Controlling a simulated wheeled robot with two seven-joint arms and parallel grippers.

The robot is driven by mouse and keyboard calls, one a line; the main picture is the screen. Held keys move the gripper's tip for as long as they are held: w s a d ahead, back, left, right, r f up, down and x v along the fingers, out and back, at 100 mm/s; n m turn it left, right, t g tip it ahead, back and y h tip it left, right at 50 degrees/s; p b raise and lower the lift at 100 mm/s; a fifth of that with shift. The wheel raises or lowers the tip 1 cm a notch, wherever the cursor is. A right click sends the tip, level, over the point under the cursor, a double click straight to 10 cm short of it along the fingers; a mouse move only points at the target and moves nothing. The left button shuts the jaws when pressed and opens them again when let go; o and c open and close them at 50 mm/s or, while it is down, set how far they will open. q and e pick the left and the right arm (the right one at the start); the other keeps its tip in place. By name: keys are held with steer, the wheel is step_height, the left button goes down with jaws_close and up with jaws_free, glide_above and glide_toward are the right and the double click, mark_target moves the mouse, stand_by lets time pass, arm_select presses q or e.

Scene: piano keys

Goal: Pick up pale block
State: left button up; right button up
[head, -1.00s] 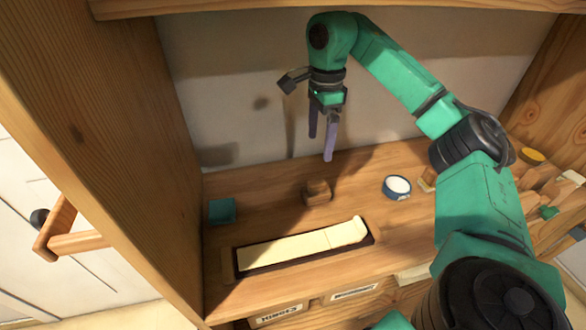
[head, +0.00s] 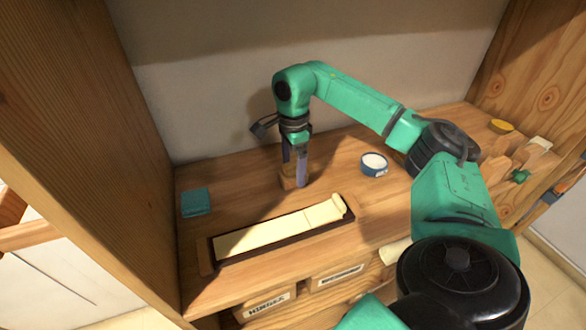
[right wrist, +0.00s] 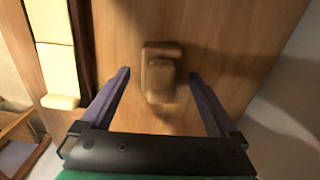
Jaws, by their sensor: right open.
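A small brown wooden block (right wrist: 161,82), with a second piece at its far end, lies between the fingers of my right gripper (right wrist: 160,75) in the right wrist view. Both fingers are open with a gap on each side of it. In the head view my right gripper (head: 297,180) points down at this block (head: 287,182), which the fingers partly hide. A pale cream block (head: 341,205) sits at the right end of a dark tray (head: 228,257) of cream keys; it also shows in the right wrist view (right wrist: 60,101). My left gripper is out of view.
A teal block (head: 196,202) lies at the left of the wooden shelf. A blue-rimmed round tin (head: 374,164) stands right of the gripper. A yellow round thing (head: 501,126) and several wooden pieces lie far right. Labelled drawers (head: 268,304) are below. A wall stands behind.

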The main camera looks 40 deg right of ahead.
mark_target(293, 163)
jaws_close()
step_height(293, 163, up, 10)
steer(key=shift+r+p, duration=0.15)
steer(key=shift+p, duration=0.5)
steer(key=c, duration=0.8)
jaws_free()
steer(key=c, duration=0.4)
steer(key=shift+c, duration=0.4)
